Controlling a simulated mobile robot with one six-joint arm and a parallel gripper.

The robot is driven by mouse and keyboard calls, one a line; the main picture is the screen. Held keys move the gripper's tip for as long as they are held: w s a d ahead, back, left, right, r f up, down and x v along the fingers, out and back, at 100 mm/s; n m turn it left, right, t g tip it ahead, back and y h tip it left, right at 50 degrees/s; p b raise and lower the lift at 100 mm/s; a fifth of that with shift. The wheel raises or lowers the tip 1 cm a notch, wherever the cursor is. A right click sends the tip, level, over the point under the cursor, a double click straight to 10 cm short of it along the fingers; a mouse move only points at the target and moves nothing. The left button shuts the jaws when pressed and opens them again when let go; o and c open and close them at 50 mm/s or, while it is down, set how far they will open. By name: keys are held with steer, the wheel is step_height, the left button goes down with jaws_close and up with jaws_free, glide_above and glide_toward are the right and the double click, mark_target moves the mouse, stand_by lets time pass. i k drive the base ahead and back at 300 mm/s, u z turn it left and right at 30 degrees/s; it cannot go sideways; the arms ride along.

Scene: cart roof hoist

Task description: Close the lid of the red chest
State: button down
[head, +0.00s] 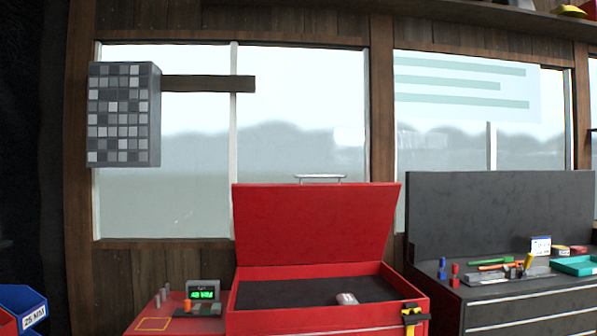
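The red chest (325,320) stands at the bottom centre of the head view, in front of the window. Its red lid (315,222) stands open, tilted up and slightly back at the rear. A silver handle (320,178) sits along the lid's top edge. The chest's inside has a dark floor (290,292), with a small pale rounded object (347,298) at the front. A yellow and black item (412,318) is at the chest's front right corner. My gripper is not in view.
Left of the chest is a red surface (150,322) with a green-lit display (203,291). A blue bin (22,305) is at far left. A dark tool cabinet (530,302) with a tall back panel stands close on the right. A grey gridded box (124,114) hangs upper left.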

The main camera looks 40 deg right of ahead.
mark_target(275, 224)
steer(key=z, duration=0.15)
steer(key=i, duration=0.95)
steer(key=u, duration=0.05)
